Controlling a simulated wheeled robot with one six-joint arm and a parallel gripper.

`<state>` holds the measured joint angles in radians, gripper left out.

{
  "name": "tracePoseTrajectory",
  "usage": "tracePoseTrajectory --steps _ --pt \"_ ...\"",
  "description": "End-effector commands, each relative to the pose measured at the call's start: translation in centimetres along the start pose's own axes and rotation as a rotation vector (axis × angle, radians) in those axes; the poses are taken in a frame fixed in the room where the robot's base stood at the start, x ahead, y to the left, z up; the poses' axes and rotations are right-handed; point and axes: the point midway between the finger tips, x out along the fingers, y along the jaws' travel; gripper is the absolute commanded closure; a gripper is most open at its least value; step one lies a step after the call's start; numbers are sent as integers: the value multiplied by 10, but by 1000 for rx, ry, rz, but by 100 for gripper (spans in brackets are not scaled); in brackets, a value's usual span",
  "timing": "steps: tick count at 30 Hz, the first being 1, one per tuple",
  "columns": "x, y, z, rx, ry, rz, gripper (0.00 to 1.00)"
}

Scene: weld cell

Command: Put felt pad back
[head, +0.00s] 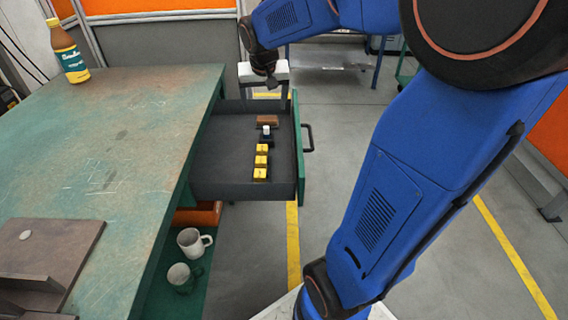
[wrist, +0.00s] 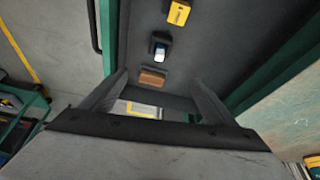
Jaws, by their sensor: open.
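A small pale round disc (head: 25,236) lies on a brown plate (head: 60,250) on the table at the lower left in the head view. It may be the felt pad, but I cannot tell for sure. The drawer (head: 222,152) is pulled open beside the table. My gripper (head: 265,94) is open and empty beyond the drawer's far end. In the wrist view, its two fingers (wrist: 160,76) stand wide apart, with the drawer's end wall and a brown block (wrist: 153,78) seen between and beyond them. The disc is not in the wrist view.
In the drawer, the brown block, a black item with a white top (head: 266,130) and yellow blocks (head: 261,161) form a row; its left side is bare. A bottle (head: 68,52) stands on the table (head: 130,130). Two mugs (head: 190,242) sit on a lower shelf.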

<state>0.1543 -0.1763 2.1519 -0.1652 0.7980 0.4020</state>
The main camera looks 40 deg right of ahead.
Motion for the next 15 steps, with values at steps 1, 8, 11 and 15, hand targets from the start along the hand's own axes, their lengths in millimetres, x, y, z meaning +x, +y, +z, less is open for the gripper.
tracePoseTrajectory --steps 1,8,11,15 --pt "-12 0 16 -24 5 -11 19" --pt "-51 2 91 -135 8 -57 19" --pt "-63 4 124 -186 9 -78 19" --pt "-76 10 170 -255 12 -108 19"
